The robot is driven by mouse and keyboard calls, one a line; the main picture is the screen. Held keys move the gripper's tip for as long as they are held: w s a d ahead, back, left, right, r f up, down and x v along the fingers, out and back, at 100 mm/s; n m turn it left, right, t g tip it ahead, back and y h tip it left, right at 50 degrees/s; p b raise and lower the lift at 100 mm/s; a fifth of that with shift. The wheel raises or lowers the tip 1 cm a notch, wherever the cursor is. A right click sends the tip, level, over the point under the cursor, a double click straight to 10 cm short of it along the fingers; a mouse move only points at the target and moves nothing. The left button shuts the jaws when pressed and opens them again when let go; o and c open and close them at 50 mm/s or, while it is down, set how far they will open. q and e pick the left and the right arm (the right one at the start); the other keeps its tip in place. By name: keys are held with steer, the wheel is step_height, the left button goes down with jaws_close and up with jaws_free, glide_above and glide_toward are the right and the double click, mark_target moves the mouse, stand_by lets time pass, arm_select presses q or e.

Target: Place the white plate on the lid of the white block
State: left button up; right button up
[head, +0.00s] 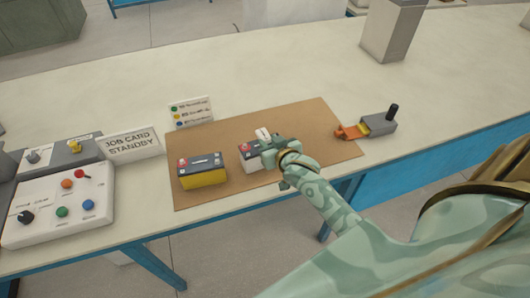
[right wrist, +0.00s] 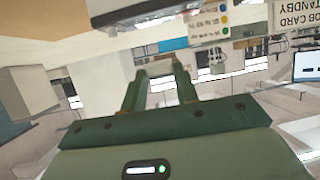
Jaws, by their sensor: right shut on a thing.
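The white block (head: 248,160) has a dark lid and a red cap at its left corner. It stands upright on the brown mat, partly hidden by my right gripper (head: 270,142). The small white plate (head: 262,133) shows at the fingertips of my right gripper, which is shut on it just above the right part of the lid. I cannot tell whether the plate touches the lid. In the right wrist view the two fingers (right wrist: 160,80) reach forward, and the plate cannot be made out clearly between them. My left gripper is not in view.
A yellow block (head: 204,179) with a dark lid stands left of the white one on the brown mat (head: 225,125). An orange and grey device (head: 372,126) sits at the mat's right edge. A control panel (head: 60,208) and signs stand left.

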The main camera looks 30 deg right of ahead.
step_height(320, 180, down, 6)
steer(key=w+b, duration=0.2)
steer(key=shift+d, duration=0.3)
steer(key=shift+w+r, duration=0.1)
steer(key=o, duration=1)
steer(key=shift+c, duration=0.2)
